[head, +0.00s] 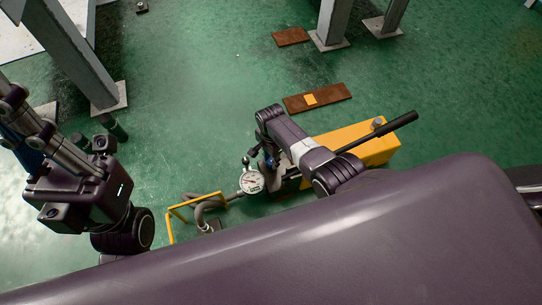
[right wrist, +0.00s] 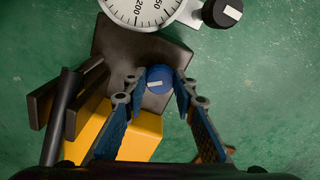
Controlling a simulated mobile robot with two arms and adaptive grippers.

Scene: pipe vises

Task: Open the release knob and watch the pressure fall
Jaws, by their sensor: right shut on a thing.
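In the right wrist view, a blue knob (right wrist: 160,79) with a white mark sits on a dark block of the pump. My right gripper (right wrist: 159,83) has its two fingertips on either side of the knob and is shut on it. In the head view my right gripper (head: 268,160) is beside the gauge, and the arm hides the knob. The white pressure gauge (head: 252,181) faces up; its dial (right wrist: 150,8) is cut off in the right wrist view. A red needle shows, but I cannot read its value. My left gripper (head: 24,133) is partly cut off at the left edge.
The yellow pump body (head: 372,146) carries a long black lever (head: 390,130). A yellow frame (head: 180,212) and a hose lie left of the gauge. A rusty plate (head: 335,95) lies behind on the green floor. Grey posts (head: 75,60) stand farther back.

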